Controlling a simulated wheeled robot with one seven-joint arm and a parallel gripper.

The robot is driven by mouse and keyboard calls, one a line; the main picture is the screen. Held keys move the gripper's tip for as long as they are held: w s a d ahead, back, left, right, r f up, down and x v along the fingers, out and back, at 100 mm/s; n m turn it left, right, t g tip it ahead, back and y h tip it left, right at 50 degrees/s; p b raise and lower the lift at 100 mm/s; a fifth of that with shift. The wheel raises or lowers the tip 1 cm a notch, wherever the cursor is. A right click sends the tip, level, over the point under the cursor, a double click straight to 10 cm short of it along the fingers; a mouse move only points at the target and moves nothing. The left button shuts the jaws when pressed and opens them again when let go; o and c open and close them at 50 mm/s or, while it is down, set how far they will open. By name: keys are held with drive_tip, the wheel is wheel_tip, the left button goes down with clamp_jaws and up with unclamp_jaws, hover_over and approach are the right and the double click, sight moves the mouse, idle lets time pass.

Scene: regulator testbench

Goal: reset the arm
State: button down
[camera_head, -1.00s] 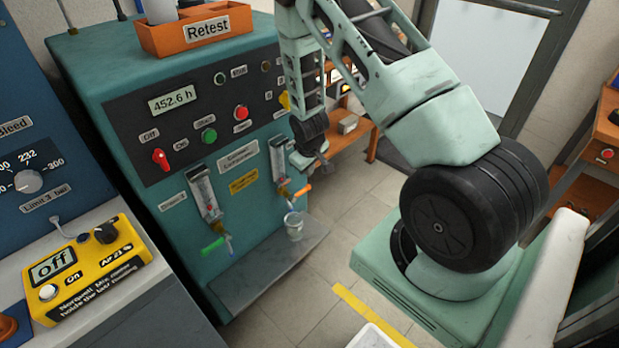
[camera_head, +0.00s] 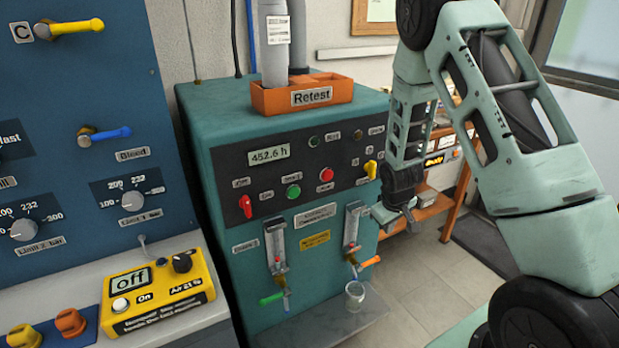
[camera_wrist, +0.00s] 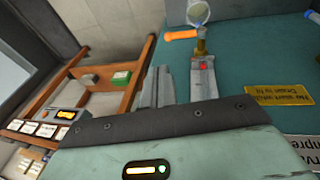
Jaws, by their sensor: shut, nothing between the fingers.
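My arm comes in from the right of the head view and hangs down in front of the teal bench's right side. My gripper (camera_head: 408,213) is at its lower end, shut and empty, just right of the right flow tube (camera_head: 352,226). Whether it touches anything cannot be told. In the wrist view, my pale green wrist housing fills the bottom, and the bench face shows upside down beyond it.
The teal bench (camera_head: 228,150) carries an orange Retest tray (camera_head: 262,101), with a clear cup (camera_head: 355,296) on its lower shelf. A yellow control box (camera_head: 195,290) reading "off" stands left. A wooden shelf (camera_head: 460,205) stands behind my arm. Open floor (camera_head: 430,268) lies to the right.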

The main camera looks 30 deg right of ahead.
drive_tip(key=s+a+r+n+y, duration=0.1)
drive_tip(key=s+a+r, duration=0.1)
drive_tip(key=a+r, duration=0.5)
drive_tip(key=s+a+r+n+y+p, duration=0.1)
drive_tip(key=s+a+r, duration=0.15)
drive_tip(key=a, duration=0.75)
drive_tip(key=s+a+r+n+y, duration=0.1)
drive_tip(key=s+a+r, duration=0.1)
drive_tip(key=a+r, duration=0.5)
drive_tip(key=s+a+r+n, duration=0.1)
drive_tip(key=s+a+r, duration=0.1)
drive_tip(key=s, duration=0.4)
drive_tip(key=s+a+r+n+g+p, duration=0.1)
drive_tip(key=s+a+r, duration=0.1)
drive_tip(key=s+a, duration=0.3)
drive_tip(key=s+a+r+n+g, duration=0.1)
drive_tip(key=s+a+r+n, duration=0.1)
drive_tip(key=s+a, duration=0.2)
drive_tip(key=s, duration=0.3)
drive_tip(key=shift+s+a+r, duration=0.15)
drive_tip(key=shift+r, duration=0.15)
